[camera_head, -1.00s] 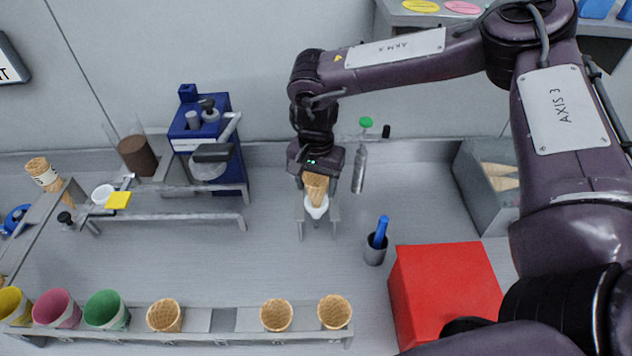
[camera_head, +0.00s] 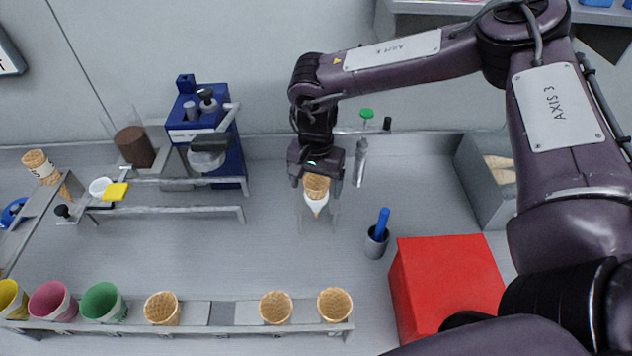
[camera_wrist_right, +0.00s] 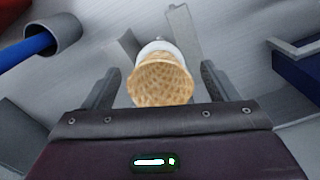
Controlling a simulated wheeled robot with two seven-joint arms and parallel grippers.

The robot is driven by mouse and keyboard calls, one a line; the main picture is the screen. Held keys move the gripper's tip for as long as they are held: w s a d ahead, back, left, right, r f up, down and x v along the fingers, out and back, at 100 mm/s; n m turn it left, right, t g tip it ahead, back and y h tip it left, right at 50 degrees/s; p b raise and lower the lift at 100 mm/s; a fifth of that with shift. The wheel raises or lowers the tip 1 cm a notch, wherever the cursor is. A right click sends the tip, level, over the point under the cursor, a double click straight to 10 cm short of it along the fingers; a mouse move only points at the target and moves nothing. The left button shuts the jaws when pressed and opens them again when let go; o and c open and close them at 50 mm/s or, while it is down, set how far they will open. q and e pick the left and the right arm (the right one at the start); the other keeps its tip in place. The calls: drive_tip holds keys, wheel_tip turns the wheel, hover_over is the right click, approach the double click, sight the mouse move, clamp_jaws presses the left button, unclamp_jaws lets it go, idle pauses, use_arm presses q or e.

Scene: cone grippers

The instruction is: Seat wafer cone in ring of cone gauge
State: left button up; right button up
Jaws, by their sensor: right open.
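The wafer cone (camera_head: 317,184) stands mouth up and tip down between the fingers of my right gripper (camera_head: 316,187). Its lower part is inside the white ring of the cone gauge (camera_head: 316,201), and a tan tip shows below the ring. In the right wrist view, the cone (camera_wrist_right: 162,80) shows its open mouth, with the white ring (camera_wrist_right: 160,47) behind it. The fingers of my right gripper (camera_wrist_right: 160,85) are open, with a gap on both sides of the cone. My left gripper is not in view.
A front rack (camera_head: 225,326) holds several waffle cones and coloured cups. A blue machine (camera_head: 205,135) is at left.

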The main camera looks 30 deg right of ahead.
wheel_tip(320, 180, up, 8)
drive_tip(key=shift+f+b, duration=0.1)
drive_tip(key=shift+b, duration=0.6)
idle(0.6)
